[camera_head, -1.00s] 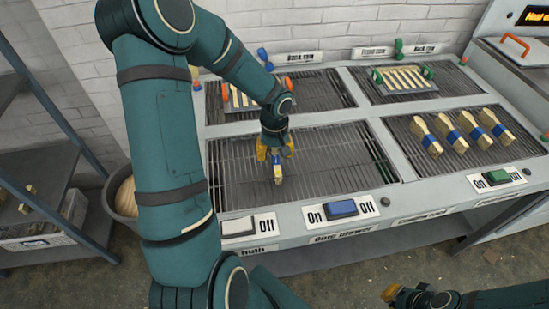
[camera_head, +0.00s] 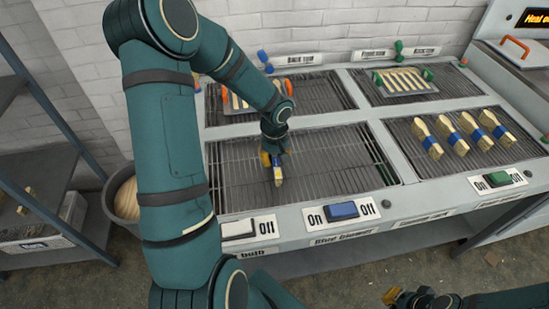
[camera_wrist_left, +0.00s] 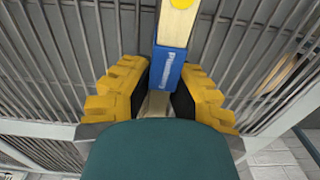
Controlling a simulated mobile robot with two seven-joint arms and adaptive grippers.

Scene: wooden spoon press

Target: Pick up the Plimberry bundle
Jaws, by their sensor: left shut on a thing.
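The Plimberry bundle (camera_head: 278,172) is a pale wooden bundle with a blue band, at the front left rack. In the left wrist view its lettered blue band (camera_wrist_left: 168,75) lies between the yellow fingers, and a yellow dot marks its pale wood. My left gripper (camera_head: 272,158) points down and is shut on the bundle. Whether the bundle touches the rack cannot be told. Its near end is partly hidden by my gripper's body in the wrist view. My right gripper (camera_head: 400,298) is at the bottom edge, away from the racks; its finger opening is unclear.
Several similar blue-banded bundles (camera_head: 462,136) lie on the front right rack (camera_head: 400,135). Trays with coloured handles (camera_head: 405,80) sit on the back racks. White, blue (camera_head: 344,210) and green switches line the front edge. A bin (camera_head: 124,197) and shelves (camera_head: 45,165) stand left.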

